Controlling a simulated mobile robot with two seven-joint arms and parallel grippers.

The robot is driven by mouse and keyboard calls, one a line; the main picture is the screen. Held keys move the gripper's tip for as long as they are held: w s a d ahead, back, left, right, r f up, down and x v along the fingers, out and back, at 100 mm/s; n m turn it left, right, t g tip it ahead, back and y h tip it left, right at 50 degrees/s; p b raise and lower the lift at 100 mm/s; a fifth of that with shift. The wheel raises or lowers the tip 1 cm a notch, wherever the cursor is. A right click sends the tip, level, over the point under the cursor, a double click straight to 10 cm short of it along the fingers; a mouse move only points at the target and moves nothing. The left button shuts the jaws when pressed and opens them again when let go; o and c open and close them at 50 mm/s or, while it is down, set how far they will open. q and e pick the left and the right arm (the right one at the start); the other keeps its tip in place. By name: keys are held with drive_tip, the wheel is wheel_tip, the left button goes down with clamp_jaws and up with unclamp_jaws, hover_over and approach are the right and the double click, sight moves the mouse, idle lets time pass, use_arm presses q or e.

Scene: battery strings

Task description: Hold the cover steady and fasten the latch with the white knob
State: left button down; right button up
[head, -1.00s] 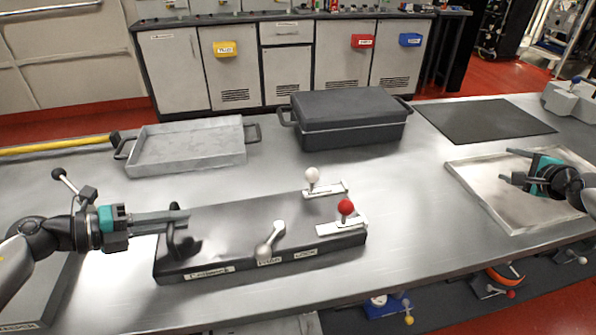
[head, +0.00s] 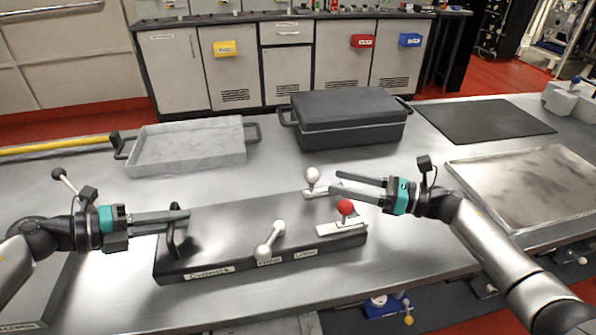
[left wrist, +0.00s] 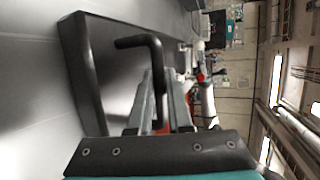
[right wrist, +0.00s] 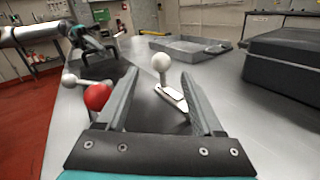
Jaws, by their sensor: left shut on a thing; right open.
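The dark cover (head: 225,232) lies flat on the metal table, with a black handle (head: 174,238) at its left end. My left gripper (head: 188,222) is shut on that handle, which also shows between its fingers in the left wrist view (left wrist: 158,75). The latch with the white knob (head: 312,176) stands at the cover's back right edge. The red-knobbed latch (head: 346,208) is at its right end. My right gripper (head: 334,183) is open and empty, its fingertips just right of the white knob. In the right wrist view the white knob (right wrist: 162,62) appears ahead between the fingers, apart from both.
A grey knobbed lever (head: 270,241) sits on the cover's front. A grey tray (head: 190,160) and a black lidded case (head: 345,128) stand behind. A shallow metal tray (head: 535,185) and a dark mat (head: 485,117) lie to the right. The red knob is close to my right gripper.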

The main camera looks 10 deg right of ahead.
sight(309, 176)
drive_tip(key=x, duration=1)
drive_tip(key=shift+w+a, duration=0.2)
drive_tip(key=shift+c, duration=0.4)
clamp_jaws()
idle(0.6)
